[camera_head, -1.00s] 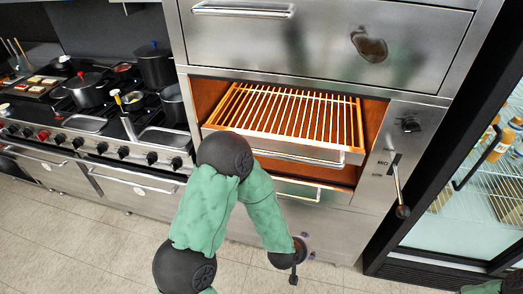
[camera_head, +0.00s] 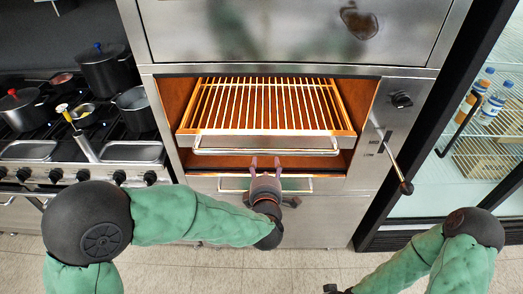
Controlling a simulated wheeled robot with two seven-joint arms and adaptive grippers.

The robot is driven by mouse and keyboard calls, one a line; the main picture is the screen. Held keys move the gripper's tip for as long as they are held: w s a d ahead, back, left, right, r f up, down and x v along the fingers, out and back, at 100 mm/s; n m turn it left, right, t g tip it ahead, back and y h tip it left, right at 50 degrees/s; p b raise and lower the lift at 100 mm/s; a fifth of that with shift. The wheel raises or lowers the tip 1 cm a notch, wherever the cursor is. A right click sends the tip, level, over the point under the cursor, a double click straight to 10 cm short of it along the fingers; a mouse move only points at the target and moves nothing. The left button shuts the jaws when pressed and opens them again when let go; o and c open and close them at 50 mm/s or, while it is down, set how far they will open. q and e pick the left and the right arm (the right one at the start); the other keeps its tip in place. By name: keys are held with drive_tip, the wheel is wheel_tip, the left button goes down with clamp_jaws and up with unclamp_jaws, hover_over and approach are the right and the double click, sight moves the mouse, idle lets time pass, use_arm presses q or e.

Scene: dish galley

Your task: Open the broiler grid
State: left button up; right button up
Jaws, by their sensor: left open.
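The broiler grid (camera_head: 262,105), a rack of pale bars in an orange-lit frame, sits in the broiler opening in the upper middle. Its front has a metal bar handle (camera_head: 225,152) running across it. My left gripper (camera_head: 265,159) is just below the middle of this handle, with its two pinkish fingers spread and pointing at it. The fingertips look very near the bar; I cannot tell if they touch it. Nothing shows between the fingers.
A lower drawer handle (camera_head: 232,185) lies behind my left gripper. A lever (camera_head: 393,160) and a dark knob (camera_head: 402,100) are on the panel right of the grid. A stove with a pot (camera_head: 102,70) stands left; a glass-door fridge (camera_head: 425,205) with bottles stands right.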

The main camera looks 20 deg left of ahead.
sight(266, 153)
use_arm(q)
drive_tip(key=b+x, duration=0.2)
drive_tip(key=x, duration=0.7)
drive_tip(key=shift+w+a+f, duration=0.1)
drive_tip(key=shift+w+f, duration=0.05)
drive_tip(key=shift+w, duration=0.2)
clamp_jaws()
